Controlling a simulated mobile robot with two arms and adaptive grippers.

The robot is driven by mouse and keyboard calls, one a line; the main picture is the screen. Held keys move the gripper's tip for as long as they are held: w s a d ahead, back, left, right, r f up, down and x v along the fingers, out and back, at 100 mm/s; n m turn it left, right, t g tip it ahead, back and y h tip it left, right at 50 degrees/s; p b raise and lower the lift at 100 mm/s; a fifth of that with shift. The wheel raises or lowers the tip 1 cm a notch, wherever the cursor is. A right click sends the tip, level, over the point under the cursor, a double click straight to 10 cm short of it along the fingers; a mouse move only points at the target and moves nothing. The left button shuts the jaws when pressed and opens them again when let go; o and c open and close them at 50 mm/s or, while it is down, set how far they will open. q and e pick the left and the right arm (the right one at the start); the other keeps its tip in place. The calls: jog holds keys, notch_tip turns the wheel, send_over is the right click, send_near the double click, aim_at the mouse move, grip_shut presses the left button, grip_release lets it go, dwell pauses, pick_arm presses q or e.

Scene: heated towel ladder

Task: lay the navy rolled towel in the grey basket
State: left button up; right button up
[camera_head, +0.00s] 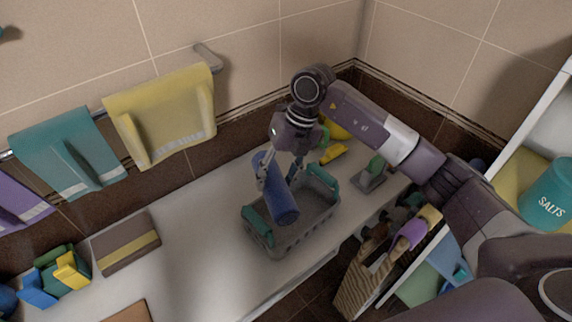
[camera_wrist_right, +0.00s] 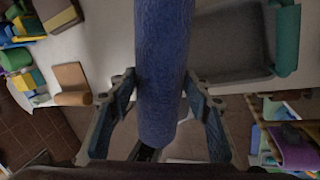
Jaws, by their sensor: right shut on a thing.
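The navy rolled towel (camera_head: 277,193) is held by my right gripper (camera_head: 281,178) over the grey basket (camera_head: 310,228). In the head view the towel is tilted, its lower end toward the front, and it hides part of the basket's inside. In the right wrist view the towel (camera_wrist_right: 163,75) runs between the two fingers of my right gripper (camera_wrist_right: 160,112). The basket (camera_wrist_right: 232,80) shows there to the right of the towel. The basket has teal handles at its two ends. Whether the towel touches the basket I cannot tell. My left gripper is not in view.
The basket stands on a pale counter (camera_head: 190,235). A brown box with a yellow band (camera_head: 125,243) and several coloured blocks (camera_head: 62,272) lie at the left. Yellow and teal towels hang on the wall rail. A shelf with a salts jar (camera_head: 548,195) is at the right.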

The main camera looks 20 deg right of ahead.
aim_at(279, 169)
jog(key=w+m, duration=0.1)
jog(key=m, duration=0.1)
jog(key=d+m+t+p, duration=0.1)
jog(key=m, duration=0.2)
jog(key=w+m+t+p, duration=0.1)
jog(key=m, duration=0.1)
jog(key=shift+w+d+r+m+h, duration=0.3)
jog(key=shift+d+r, duration=0.05)
jog(key=shift+d, duration=0.05)
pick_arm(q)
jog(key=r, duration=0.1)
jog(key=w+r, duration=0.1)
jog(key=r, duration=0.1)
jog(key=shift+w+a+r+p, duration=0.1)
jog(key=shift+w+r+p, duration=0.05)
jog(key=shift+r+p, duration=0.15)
pick_arm(e)
notch_tip(279, 169, down, 6)
jog(key=w+d+m+t+h, duration=0.1)
jog(key=w+d+m, duration=0.1)
jog(key=m, duration=0.4)
jog(key=shift+w+d+t+h, duration=0.15)
jog(key=shift+t+h, duration=0.15)
